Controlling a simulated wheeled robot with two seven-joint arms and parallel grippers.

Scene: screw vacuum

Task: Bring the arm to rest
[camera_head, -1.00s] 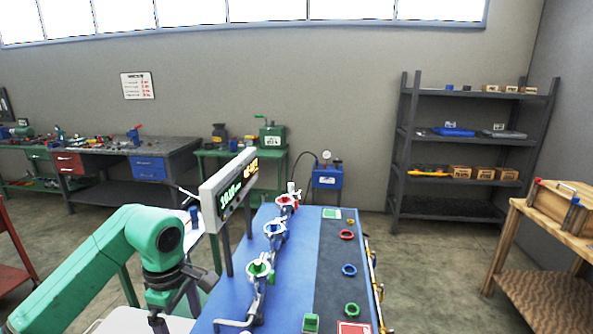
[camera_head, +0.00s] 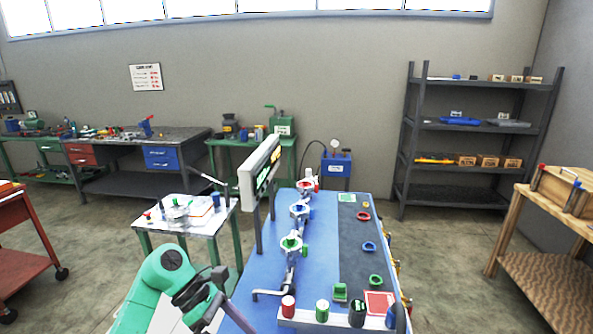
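My green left arm (camera_head: 160,285) comes in at the bottom, left of the blue workbench (camera_head: 260,285). Its dark gripper (camera_head: 208,310) hangs low at the bench's near left corner. Its fingertips are not clear, so I cannot tell whether it is open or shut. I see nothing held in it. My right gripper is out of view. On the bench, a pipe line carries a red valve (camera_head: 307,184), a blue valve (camera_head: 300,211) and a green valve (camera_head: 291,244).
A display panel (camera_head: 261,168) stands over the bench's left side. Coloured rings, including a red ring (camera_head: 363,216), lie on the dark strip. A rack (camera_head: 338,322) with several coloured cylinders is at the front. A small white table (camera_head: 190,215) stands left of the bench.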

